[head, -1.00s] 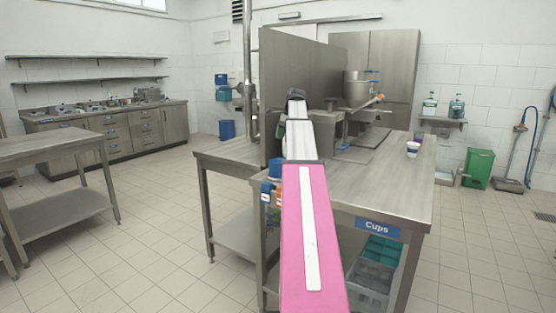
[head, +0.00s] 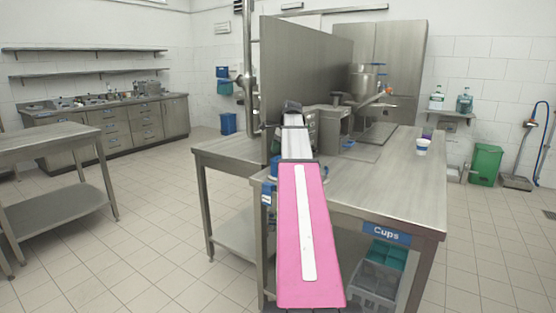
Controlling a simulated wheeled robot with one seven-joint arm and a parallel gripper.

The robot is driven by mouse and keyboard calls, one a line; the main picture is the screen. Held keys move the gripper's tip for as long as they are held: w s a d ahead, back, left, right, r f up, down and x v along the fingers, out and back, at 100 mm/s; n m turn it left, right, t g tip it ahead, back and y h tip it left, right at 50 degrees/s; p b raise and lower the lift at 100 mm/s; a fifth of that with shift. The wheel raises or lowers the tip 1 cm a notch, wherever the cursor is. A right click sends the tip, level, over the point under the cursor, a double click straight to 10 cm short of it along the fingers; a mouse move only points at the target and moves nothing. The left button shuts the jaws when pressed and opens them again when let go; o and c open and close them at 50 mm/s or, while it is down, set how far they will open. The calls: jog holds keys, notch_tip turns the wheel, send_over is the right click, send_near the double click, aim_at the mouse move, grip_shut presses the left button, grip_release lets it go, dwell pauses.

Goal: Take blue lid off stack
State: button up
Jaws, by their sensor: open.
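A small blue object (head: 275,167), possibly part of the lid stack, shows at the near left edge of the steel table, just left of my arm. A thin blue edge (head: 326,174) shows on the arm's right side. My pink and white arm covers the space between them, so I cannot tell single lids or how the stack stands. The arm reaches forward over the table to a dark end near the machine. I cannot make out my gripper's fingers; they are hidden or too small to tell.
The steel table (head: 390,185) has clear room on its right. A white and blue cup (head: 422,147) stands near its right edge. A tall steel panel (head: 305,80) and a machine (head: 330,128) stand behind. Crates (head: 375,277) sit below the "Cups" sign (head: 386,233).

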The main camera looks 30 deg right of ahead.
jog(key=shift+x, duration=0.8)
jog(key=c, duration=0.8)
jog(key=shift+r, duration=0.15)
